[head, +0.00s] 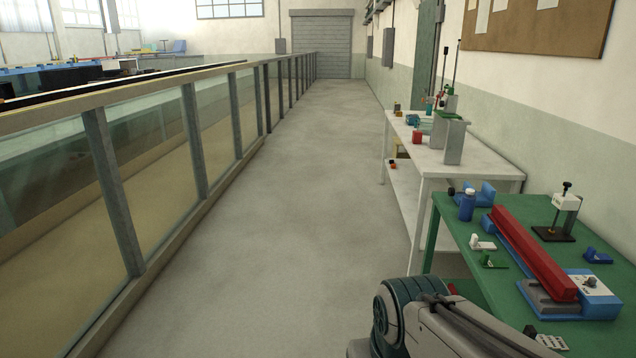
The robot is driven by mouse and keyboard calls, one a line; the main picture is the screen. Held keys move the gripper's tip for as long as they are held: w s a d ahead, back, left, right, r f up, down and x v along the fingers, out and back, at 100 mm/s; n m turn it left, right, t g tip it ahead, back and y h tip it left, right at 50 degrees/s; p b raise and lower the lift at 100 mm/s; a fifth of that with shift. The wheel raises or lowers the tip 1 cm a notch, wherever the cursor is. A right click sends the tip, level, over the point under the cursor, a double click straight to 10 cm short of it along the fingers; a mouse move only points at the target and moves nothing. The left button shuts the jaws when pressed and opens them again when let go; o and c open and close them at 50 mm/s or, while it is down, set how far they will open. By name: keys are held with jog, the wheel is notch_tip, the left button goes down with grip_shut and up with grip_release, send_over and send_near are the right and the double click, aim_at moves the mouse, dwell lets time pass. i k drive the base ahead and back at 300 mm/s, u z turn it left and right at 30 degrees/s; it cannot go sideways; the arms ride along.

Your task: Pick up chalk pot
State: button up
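I cannot tell for sure which thing is the chalk pot. A small red pot-like container (417,137) stands on the white table, near its left edge. Part of my arm shows at the bottom right, in front of the green table. My gripper is out of view, so its state and its place relative to these containers are hidden.
The green table (455,222) holds a long red bar (530,252) on a blue base, a black-and-white stand (563,212) and small clips. The white table (480,172) stands behind it. The glass flume (150,150) runs along the left. The grey floor (290,200) between is clear.

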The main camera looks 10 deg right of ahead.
aim_at(466, 208)
jog(key=u, duration=0.25)
jog(key=i, duration=1.65)
jog(key=z, duration=0.45)
jog(key=i, duration=1.25)
jog(key=z, duration=1.55)
jog(key=i, duration=0.65)
jog(key=z, duration=0.55)
